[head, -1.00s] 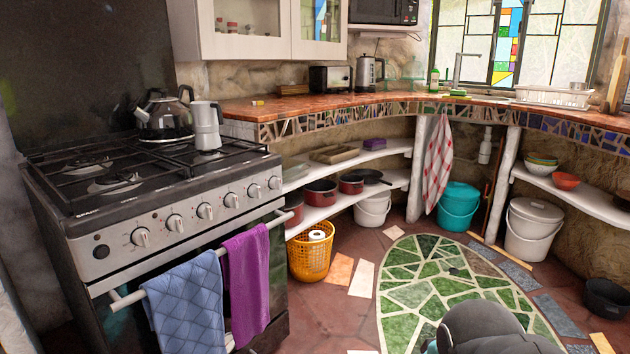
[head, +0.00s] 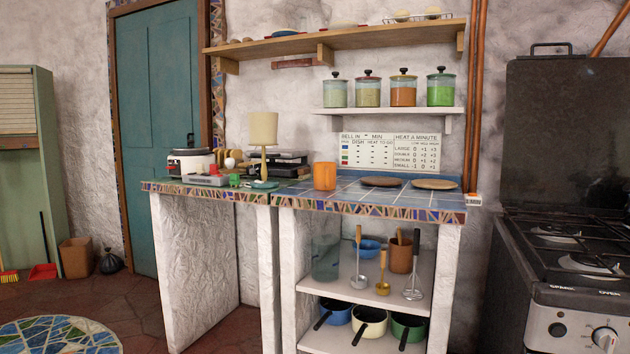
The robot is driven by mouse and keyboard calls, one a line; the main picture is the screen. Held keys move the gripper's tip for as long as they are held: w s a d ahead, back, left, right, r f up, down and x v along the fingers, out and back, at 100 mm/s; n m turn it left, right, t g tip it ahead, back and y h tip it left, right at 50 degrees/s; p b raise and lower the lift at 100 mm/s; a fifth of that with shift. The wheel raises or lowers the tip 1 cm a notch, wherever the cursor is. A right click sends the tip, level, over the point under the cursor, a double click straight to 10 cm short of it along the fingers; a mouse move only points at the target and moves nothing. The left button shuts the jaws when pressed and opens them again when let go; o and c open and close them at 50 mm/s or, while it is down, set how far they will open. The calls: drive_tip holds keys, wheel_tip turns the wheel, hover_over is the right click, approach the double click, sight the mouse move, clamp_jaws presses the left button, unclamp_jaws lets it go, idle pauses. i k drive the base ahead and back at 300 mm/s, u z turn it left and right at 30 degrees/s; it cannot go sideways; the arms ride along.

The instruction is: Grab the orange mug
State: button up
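An orange cylindrical vessel (head: 325,176), which looks like the orange mug, stands upright on the blue-tiled counter (head: 398,200) near its middle. No handle can be made out on it. A second orange-brown vessel (head: 401,252) with a utensil in it stands on the shelf below the counter. My gripper does not show in the head view now.
Two round boards (head: 433,184) lie right of the orange vessel. A cream lamp (head: 263,140) stands to its left. A wooden shelf (head: 340,40) and a white shelf (head: 385,111) with jars hang above. The stove (head: 565,260) is at right. Floor at left is partly clear.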

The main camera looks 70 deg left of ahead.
sight(324, 172)
drive_tip(key=u, duration=2.7)
drive_tip(key=i, duration=2.3)
drive_tip(key=u, duration=0.55)
